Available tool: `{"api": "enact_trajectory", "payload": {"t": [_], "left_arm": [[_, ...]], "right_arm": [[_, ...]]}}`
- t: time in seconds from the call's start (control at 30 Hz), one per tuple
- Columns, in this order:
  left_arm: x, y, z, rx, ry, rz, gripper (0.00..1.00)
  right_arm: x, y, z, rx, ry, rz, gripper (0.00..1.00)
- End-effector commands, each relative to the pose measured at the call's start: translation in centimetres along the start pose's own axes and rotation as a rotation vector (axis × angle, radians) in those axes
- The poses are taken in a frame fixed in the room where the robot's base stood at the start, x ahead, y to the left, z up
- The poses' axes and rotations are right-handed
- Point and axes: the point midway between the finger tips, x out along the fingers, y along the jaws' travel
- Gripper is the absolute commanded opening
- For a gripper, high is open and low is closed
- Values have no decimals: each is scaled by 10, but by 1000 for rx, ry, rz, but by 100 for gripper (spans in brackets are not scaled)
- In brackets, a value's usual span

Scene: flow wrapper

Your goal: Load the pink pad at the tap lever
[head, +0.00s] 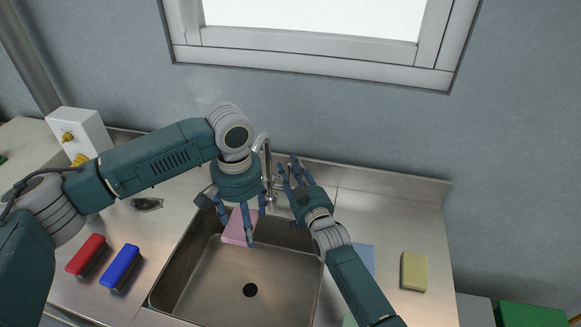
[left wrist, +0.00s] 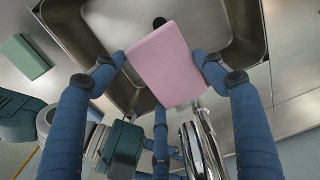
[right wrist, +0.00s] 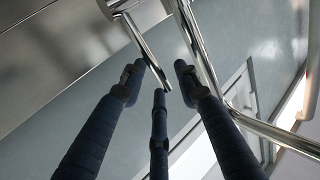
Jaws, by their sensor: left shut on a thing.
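The pink pad (head: 236,232) is held over the back of the sink by my left gripper (head: 238,222). In the left wrist view the pad (left wrist: 167,65) sits between the fingers of the left gripper (left wrist: 160,62), tilted. The tap (head: 265,146) stands behind the sink, partly hidden by my left gripper. My right gripper (head: 291,172) is open beside the tap, to its right. In the right wrist view the tap lever (right wrist: 146,48) reaches down between the spread fingers of the right gripper (right wrist: 160,72); I cannot tell whether they touch it.
The sink basin (head: 225,292) is otherwise empty. A red brush (head: 86,254) and a blue brush (head: 121,267) lie left of it. A yellow sponge (head: 413,271) and a blue pad (head: 364,258) lie right. A white box (head: 83,134) stands at the back left.

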Motion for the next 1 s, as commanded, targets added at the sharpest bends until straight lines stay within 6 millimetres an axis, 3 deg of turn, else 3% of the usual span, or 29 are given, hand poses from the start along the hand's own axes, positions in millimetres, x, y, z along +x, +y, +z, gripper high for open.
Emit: {"api": "enact_trajectory", "payload": {"t": [0.37, 0.4, 0.57, 1.0], "left_arm": [[0, 0, 0, 0, 0, 0, 50], [0, 0, 0, 0, 0, 0, 50], [0, 0, 0, 0, 0, 0, 50], [0, 0, 0, 0, 0, 0, 50]], "right_arm": [[7, 0, 0, 0, -1, 0, 32], [7, 0, 0, -1, -1, 0, 30], [7, 0, 0, -1, -1, 0, 0], [-1, -6, 2, -61, 90, 0, 0]]}}
